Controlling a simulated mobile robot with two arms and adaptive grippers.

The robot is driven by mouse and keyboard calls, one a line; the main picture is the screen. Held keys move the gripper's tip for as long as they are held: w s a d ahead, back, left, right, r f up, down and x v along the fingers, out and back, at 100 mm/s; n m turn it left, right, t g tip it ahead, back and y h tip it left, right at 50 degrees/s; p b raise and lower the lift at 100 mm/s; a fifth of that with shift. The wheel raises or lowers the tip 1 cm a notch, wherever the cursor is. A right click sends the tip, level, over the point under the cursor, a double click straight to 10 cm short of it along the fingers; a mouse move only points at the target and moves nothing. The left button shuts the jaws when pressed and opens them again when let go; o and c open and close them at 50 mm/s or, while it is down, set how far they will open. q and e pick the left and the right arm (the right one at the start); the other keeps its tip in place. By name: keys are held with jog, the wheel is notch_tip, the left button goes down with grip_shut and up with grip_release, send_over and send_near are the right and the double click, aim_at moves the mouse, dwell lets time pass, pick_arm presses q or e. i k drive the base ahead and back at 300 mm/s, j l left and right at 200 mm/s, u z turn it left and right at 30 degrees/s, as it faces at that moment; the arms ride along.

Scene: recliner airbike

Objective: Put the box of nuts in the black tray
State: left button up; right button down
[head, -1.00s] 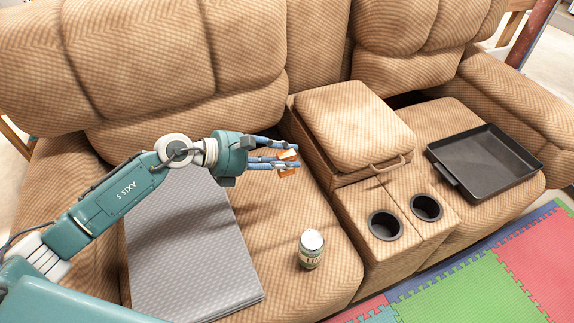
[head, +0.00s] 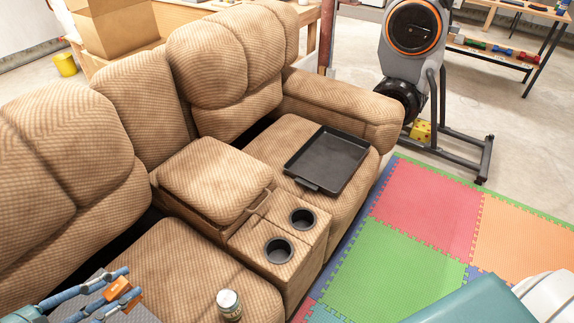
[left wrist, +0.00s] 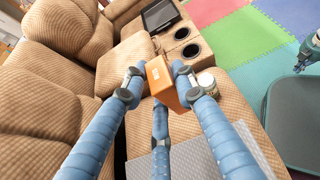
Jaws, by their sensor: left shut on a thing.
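The box of nuts, a small orange box (head: 117,289), is in my left gripper (head: 112,296) at the lower left of the head view. In the left wrist view the blue fingers of my left gripper (left wrist: 157,82) are closed on the orange box (left wrist: 167,88), which is held above the sofa seat. The black tray (head: 328,158) lies on the far seat, beyond the console, and looks empty. It also shows at the top of the left wrist view (left wrist: 160,16). Blue fingers of my right gripper (left wrist: 308,50) show partly at the right edge there; their opening is unclear.
The console (head: 215,182) with two cup holders (head: 279,250) stands between the left gripper and the tray. A jar (head: 229,304) stands on the near seat. A grey flat pad (left wrist: 190,158) lies on that seat. An exercise bike (head: 420,70) stands beyond the sofa.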

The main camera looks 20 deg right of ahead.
aim_at(329, 160)
jog(key=i+l, duration=0.15)
jog(key=l, duration=0.25)
jog(key=i+l, duration=0.2)
jog(key=l, duration=0.2)
jog(key=i+l, duration=0.15)
jog(key=l, duration=0.2)
